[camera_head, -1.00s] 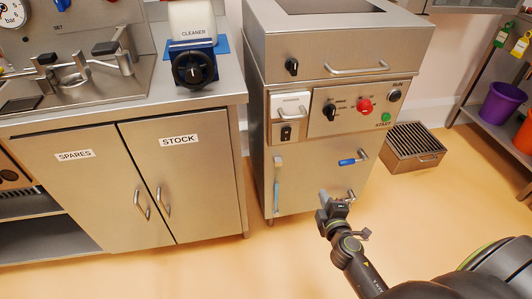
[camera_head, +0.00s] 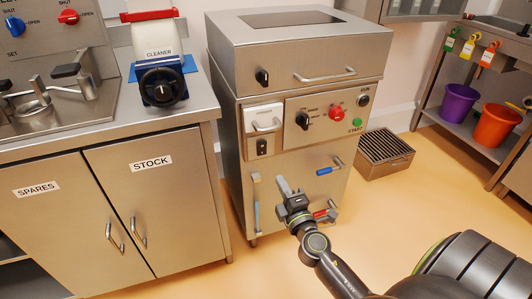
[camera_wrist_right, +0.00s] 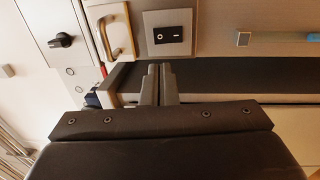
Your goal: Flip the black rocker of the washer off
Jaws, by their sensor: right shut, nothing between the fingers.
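The washer (camera_head: 300,70) is a steel cabinet in the middle of the head view. Its black rocker (camera_head: 262,147) sits on a small plate at the left of the front, under a white box with a handle. In the right wrist view the rocker (camera_wrist_right: 166,38) shows on a grey plate, straight beyond my fingertips and apart from them. My right gripper (camera_head: 284,184) is shut and empty, below and to the right of the rocker. Its fingers (camera_wrist_right: 159,72) also show in the right wrist view. My left gripper is out of view.
A handle (camera_head: 266,125) juts out just above the rocker. A black selector knob (camera_head: 302,120), red button (camera_head: 334,115) and green START button (camera_head: 354,126) are to its right. Blue (camera_head: 326,171) and red (camera_head: 321,213) levers and a vertical bar (camera_head: 256,205) stick out below.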

